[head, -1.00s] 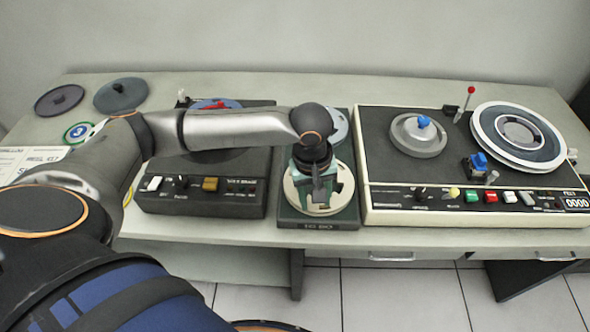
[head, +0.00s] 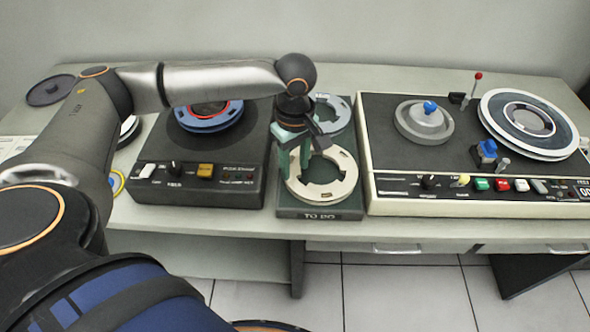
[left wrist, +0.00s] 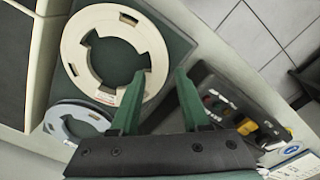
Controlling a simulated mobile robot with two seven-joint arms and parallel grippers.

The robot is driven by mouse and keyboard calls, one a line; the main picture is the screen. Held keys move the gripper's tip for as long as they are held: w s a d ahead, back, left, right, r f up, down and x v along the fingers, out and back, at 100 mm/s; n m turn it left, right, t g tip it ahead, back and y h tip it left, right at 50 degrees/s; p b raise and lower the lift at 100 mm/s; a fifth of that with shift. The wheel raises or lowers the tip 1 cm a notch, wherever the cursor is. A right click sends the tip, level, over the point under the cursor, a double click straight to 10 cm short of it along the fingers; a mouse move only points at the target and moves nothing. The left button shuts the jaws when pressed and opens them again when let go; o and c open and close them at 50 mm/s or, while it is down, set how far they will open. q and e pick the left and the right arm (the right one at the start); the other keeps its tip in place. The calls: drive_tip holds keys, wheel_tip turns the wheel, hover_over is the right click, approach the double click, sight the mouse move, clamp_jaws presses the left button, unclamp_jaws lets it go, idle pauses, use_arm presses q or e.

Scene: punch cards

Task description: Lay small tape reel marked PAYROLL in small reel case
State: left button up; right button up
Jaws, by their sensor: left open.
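My left gripper (head: 299,162) is open and empty above the cream reel (head: 345,187), which lies flat on the dark TO DO tray (head: 287,204). In the left wrist view its spread fingers (left wrist: 160,75) are near the edge of the cream reel (left wrist: 75,47). A grey-blue reel (head: 338,112) lies behind it on the same tray and is partly hidden by my gripper. A blue reel (head: 207,122) with a red centre is on the small black machine. I cannot read PAYROLL on any reel. I cannot identify the small reel case; my arm hides part of the left table.
A large tape machine (head: 420,160) with a grey hub, a big reel (head: 525,125) and an upright red-tipped lever stands right of the tray. The small machine (head: 205,170) stands close on its left. A dark round lid (head: 50,90) lies at the back left.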

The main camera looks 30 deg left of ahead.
sight(295, 184)
use_arm(q)
wheel_tip(295, 184, down, 2)
drive_tip(key=shift+f+b, duration=0.1)
drive_tip(key=shift+b, duration=0.85)
wheel_tip(295, 184, down, 2)
drive_tip(key=shift+f+p, duration=0.1)
drive_tip(key=shift+p, duration=0.3)
drive_tip(key=shift+f, duration=0.6)
use_arm(e)
drive_tip(key=shift+f, duration=0.95)
use_arm(q)
drive_tip(key=shift+c, duration=0.3)
clamp_jaws()
drive_tip(key=shift+r+p, duration=3.05)
drive_tip(key=shift+p, duration=1)
use_arm(e)
wheel_tip(295, 184, up, 8)
